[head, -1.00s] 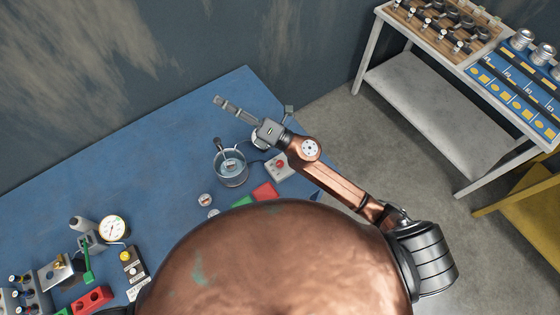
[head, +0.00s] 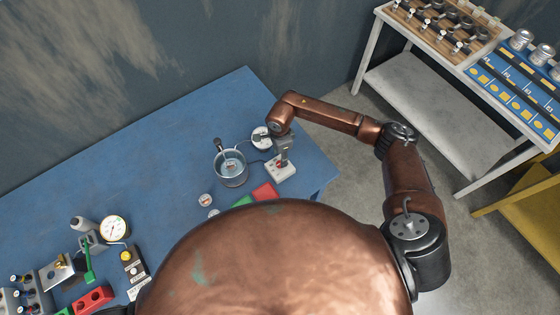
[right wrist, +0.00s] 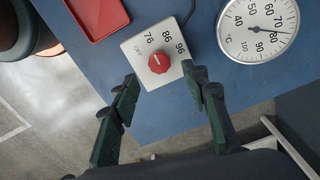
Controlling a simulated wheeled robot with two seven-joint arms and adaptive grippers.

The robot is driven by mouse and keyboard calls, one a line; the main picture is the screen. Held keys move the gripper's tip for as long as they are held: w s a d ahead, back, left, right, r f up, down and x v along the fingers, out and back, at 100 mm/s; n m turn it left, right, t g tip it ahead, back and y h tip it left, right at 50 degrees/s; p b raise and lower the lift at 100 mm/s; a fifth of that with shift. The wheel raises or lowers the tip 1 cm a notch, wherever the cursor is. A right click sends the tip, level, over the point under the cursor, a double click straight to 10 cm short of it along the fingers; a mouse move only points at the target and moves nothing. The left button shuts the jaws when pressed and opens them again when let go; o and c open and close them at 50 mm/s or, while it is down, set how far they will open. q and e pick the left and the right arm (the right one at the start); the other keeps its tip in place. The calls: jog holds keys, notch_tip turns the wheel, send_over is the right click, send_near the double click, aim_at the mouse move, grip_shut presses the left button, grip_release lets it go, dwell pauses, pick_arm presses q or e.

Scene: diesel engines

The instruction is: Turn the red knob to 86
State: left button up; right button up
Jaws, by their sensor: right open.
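The red knob (right wrist: 159,62) sits on a white control box (right wrist: 140,46) marked OFF, 76, 86 and 96. A small pale mark shows on the knob; I cannot tell exactly which label it points at. In the head view the box (head: 284,175) stands near the table's right edge, below my right gripper (head: 283,157). In the right wrist view my right gripper (right wrist: 160,80) is open and empty. Its dark green fingers are spread on either side of the box's near part, with the knob beyond the fingertips. My left gripper is not in view.
A round dial thermometer (right wrist: 256,22) lies right of the box. A pot with liquid (head: 231,172) stands left of it on the blue table (head: 150,150). A red tray (right wrist: 97,14) is close by. Gauges and switches crowd the table's lower left.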

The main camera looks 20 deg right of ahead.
jog(key=shift+a+f+p, duration=0.1)
jog(key=shift+f+p, duration=0.35)
jog(key=shift+f, duration=2.2)
jog(key=shift+c, duration=0.6)
grip_shut()
jog(key=shift+m, duration=0.4)
jog(key=m+b, duration=0.2)
jog(key=m, duration=0.1)
jog(key=shift+f+m, duration=0.1)
jog(key=shift+m, duration=0.2)
jog(key=shift+m+b, duration=0.95)
jog(key=shift+m, duration=1.25)
